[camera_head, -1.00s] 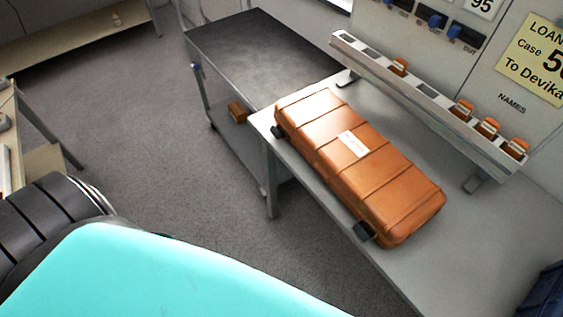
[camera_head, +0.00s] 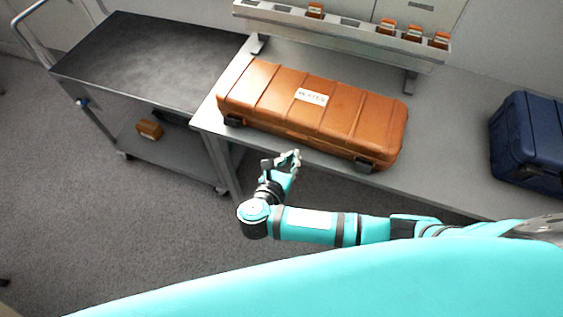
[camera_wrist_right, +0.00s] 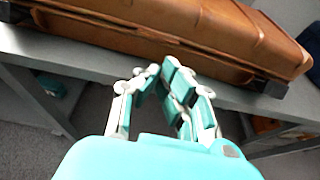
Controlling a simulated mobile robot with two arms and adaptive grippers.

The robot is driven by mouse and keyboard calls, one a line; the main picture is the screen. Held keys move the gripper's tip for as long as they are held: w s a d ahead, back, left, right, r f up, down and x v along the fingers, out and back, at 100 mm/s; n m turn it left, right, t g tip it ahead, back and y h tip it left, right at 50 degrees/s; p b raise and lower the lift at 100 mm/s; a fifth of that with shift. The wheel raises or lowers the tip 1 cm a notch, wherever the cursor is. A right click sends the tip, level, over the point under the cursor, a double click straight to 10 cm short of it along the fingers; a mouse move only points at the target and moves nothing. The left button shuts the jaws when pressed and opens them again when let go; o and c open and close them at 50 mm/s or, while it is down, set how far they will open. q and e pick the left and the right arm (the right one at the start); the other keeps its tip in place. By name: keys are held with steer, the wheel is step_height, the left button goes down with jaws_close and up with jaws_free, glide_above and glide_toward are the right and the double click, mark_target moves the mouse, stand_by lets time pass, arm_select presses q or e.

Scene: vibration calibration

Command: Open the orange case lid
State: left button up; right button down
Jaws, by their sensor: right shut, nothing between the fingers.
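The orange case (camera_head: 345,112) lies on the grey table with its lid down and a pale label on top. Two dark latches sit on its near side, the left latch (camera_head: 233,121) and the right latch (camera_head: 364,166). My right gripper (camera_head: 296,155) is shut and empty, just in front of the table edge and near the middle of the case's front side. In the right wrist view the gripper (camera_wrist_right: 166,66) points at the case's front (camera_wrist_right: 185,38), with a dark latch (camera_wrist_right: 270,84) to the right. My left gripper is not in view.
A navy case (camera_head: 530,135) stands at the right of the table (camera_head: 455,125). A metal rack (camera_head: 330,28) with several small orange items stands behind the orange case. A dark-topped cart (camera_head: 150,60) stands to the left. Open floor lies at the lower left.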

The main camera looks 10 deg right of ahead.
mark_target(300, 141)
steer(key=x, duration=0.4)
steer(key=shift+w, duration=0.25)
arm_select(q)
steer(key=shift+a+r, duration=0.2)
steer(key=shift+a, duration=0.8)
arm_select(e)
steer(key=shift+w+d+f, duration=0.35)
steer(key=shift+w, duration=0.15)
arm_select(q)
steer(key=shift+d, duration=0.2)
arm_select(e)
steer(key=shift+r, duration=0.1)
